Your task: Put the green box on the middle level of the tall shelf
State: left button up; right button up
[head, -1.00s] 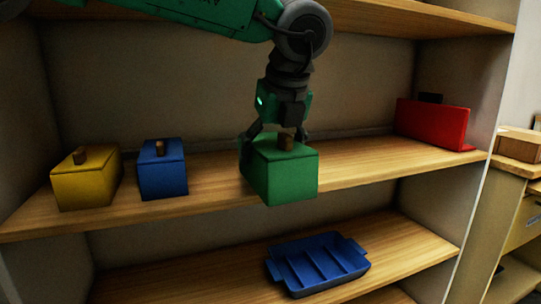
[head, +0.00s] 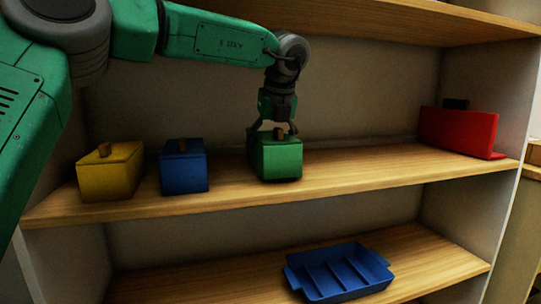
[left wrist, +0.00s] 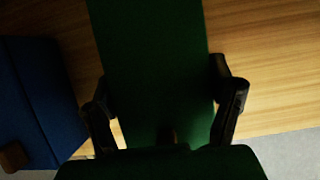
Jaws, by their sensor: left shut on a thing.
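The green box (head: 277,160) with a brown knob is upright on or just over the middle board (head: 370,173) of the tall shelf, right of a blue box. I cannot tell for sure whether its base touches the board. My left gripper (head: 273,130) comes from above and is shut on the green box near its top. In the left wrist view the green box (left wrist: 150,60) lies between the two fingers (left wrist: 167,108), with wood behind it. My right gripper is in neither view.
A yellow box (head: 109,173) and the blue box (head: 184,170) stand to the left on the middle board. A red object (head: 458,132) stands at its right end. A blue divided tray (head: 338,272) lies on the lower board. The board between green box and red object is clear.

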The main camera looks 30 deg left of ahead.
pick_arm(q)
jog(key=shift+w+d+f, duration=0.1)
jog(key=shift+d+f, duration=0.2)
jog(key=shift+f, duration=0.35)
jog(key=shift+d+r, duration=0.2)
jog(key=shift+a, duration=0.15)
jog(key=o, duration=1.2)
jog(key=shift+a+f, duration=0.1)
jog(key=shift+a, duration=0.15)
jog(key=shift+o, duration=0.2)
jog(key=shift+a+f, duration=0.1)
jog(key=shift+a, duration=0.2)
jog(key=shift+d+r, duration=0.25)
jog(key=d+r+p, duration=0.1)
jog(key=s+d+r, duration=0.1)
jog(key=r, duration=0.1)
jog(key=s+d+r+p, duration=0.1)
jog(key=shift+s+r+p, duration=0.1)
jog(key=shift+r+p, duration=0.2)
jog(key=shift+r, duration=0.1)
jog(key=s+d+p, duration=0.1)
jog(key=s+d, duration=0.6)
jog(key=d, duration=0.1)
jog(key=shift+f, duration=0.25)
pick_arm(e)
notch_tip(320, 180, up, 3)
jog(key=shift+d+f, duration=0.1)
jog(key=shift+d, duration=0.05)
pick_arm(q)
jog(key=shift+a, duration=0.1)
